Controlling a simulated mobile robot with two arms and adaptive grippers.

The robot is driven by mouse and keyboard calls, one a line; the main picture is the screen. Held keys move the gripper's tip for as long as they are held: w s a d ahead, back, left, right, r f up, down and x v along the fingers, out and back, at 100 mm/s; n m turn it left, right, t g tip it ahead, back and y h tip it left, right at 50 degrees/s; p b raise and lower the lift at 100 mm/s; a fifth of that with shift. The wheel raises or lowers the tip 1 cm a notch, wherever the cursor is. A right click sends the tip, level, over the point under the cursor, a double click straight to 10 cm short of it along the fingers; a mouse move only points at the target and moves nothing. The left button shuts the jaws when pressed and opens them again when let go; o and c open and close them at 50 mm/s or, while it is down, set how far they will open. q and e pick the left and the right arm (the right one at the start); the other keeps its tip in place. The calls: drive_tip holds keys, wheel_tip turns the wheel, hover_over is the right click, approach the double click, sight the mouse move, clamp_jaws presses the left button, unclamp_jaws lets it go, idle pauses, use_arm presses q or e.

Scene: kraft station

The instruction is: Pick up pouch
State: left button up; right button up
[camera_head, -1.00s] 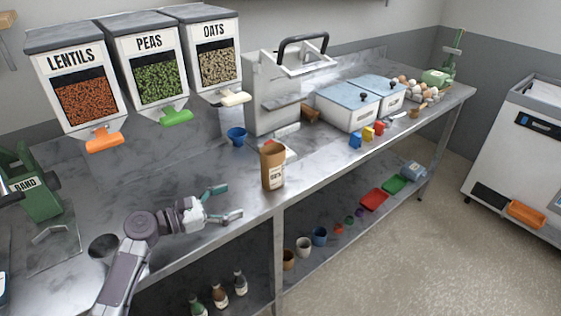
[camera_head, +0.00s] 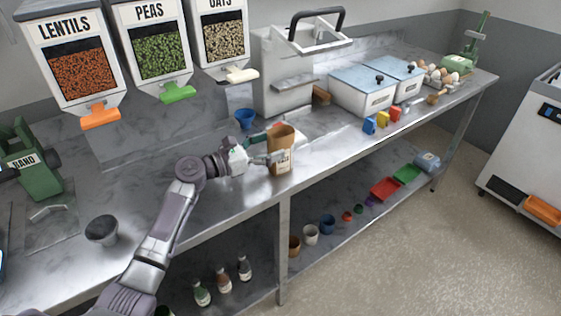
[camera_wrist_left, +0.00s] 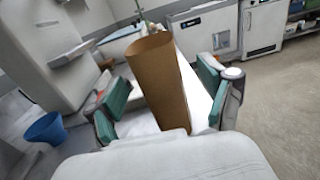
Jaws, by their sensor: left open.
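The pouch (camera_head: 282,146) is a brown kraft paper bag with an open top and a white label. It stands upright on the steel counter near its front edge. My left gripper (camera_head: 264,147) reaches it from the left, with its fingers at either side of the pouch. In the left wrist view the pouch (camera_wrist_left: 158,80) stands between the open green-padded fingers of the gripper (camera_wrist_left: 160,105). A gap shows at its left; contact at the right finger is hard to tell. My right gripper is not in view.
A blue cup (camera_head: 245,118) stands just behind the pouch, and also shows in the wrist view (camera_wrist_left: 47,128). A sealing machine (camera_head: 283,75) stands behind to the right. Small coloured blocks (camera_head: 382,119) lie farther right. A dark cup (camera_head: 102,229) is at the left.

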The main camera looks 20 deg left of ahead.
sight(281, 141)
use_arm(q)
drive_tip(key=b+x, duration=0.1)
drive_tip(key=x, duration=0.3)
drive_tip(key=shift+w+a+f, duration=0.1)
drive_tip(key=shift+a+f, duration=0.05)
drive_tip(key=shift+f, duration=0.05)
drive_tip(key=shift+r, duration=0.1)
drive_tip(key=c, duration=1.3)
drive_tip(key=shift+o, duration=0.2)
